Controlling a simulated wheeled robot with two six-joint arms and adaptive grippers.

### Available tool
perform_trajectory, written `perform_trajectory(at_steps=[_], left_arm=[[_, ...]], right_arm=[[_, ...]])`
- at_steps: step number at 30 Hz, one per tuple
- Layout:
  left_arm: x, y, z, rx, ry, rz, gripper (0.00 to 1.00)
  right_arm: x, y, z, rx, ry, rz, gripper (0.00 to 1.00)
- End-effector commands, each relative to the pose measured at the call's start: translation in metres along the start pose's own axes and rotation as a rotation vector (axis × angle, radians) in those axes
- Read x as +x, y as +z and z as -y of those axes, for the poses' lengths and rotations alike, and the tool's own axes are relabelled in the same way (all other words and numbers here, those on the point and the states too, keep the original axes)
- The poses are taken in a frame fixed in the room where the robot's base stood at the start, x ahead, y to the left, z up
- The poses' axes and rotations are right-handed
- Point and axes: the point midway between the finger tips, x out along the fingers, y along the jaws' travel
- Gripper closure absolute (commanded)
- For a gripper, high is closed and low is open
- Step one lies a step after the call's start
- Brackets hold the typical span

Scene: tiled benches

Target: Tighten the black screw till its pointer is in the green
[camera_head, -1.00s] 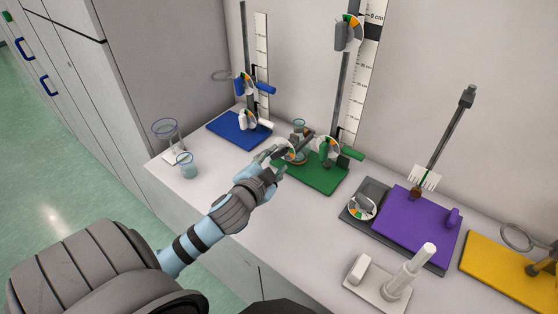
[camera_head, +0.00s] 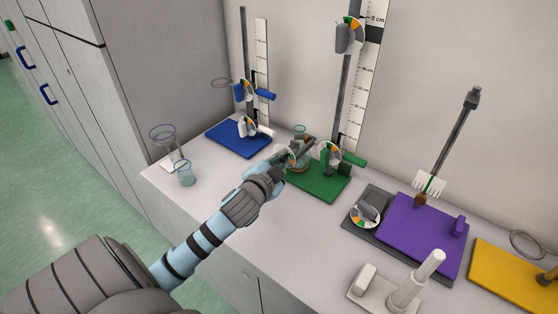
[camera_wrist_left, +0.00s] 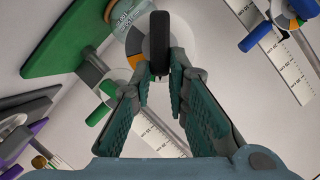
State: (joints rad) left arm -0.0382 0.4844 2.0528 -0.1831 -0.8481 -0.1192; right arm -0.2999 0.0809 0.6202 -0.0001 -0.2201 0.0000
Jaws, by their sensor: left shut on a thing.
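The black screw (camera_wrist_left: 160,45) shows as a dark bar between my left fingertips in the left wrist view. My left gripper (camera_wrist_left: 161,76) is shut on its near end. A white dial (camera_wrist_left: 134,45) with an orange and a grey patch lies behind the screw, partly covered by it. My right gripper is out of view.
A green-handled clamp with a dial (camera_head: 331,158) stands just right of my gripper. A glass vessel (camera_head: 299,131) is close behind it. The blue stand base (camera_head: 238,140) is at the left, the purple base (camera_head: 420,235) at the right.

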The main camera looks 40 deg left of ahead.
Motion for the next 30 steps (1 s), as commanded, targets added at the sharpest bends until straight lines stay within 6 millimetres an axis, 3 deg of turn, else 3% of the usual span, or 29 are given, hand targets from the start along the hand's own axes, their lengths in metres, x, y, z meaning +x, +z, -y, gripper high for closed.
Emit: perform_trajectory(at_steps=[4, 12, 19, 20, 23, 30], left_arm=[[0.001, 0.002, -0.008, 0.157, -0.067, 0.000, 1.00], [0.001, 0.001, -0.008, 0.188, -0.078, 0.000, 1.00], [0.002, 0.004, -0.015, 0.375, -0.157, 0.000, 1.00], [0.001, 0.003, -0.014, 0.373, -0.156, 0.000, 0.80], [0.001, 0.003, -0.013, 0.371, -0.155, 0.000, 0.64], [0.001, 0.003, -0.013, 0.370, -0.154, 0.000, 0.62]], right_arm=[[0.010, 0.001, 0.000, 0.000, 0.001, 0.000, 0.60], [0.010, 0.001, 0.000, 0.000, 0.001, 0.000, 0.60], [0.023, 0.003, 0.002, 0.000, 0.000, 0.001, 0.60], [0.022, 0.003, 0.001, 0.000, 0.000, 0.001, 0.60], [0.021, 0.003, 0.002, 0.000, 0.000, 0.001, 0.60], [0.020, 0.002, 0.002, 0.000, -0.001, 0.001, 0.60]])
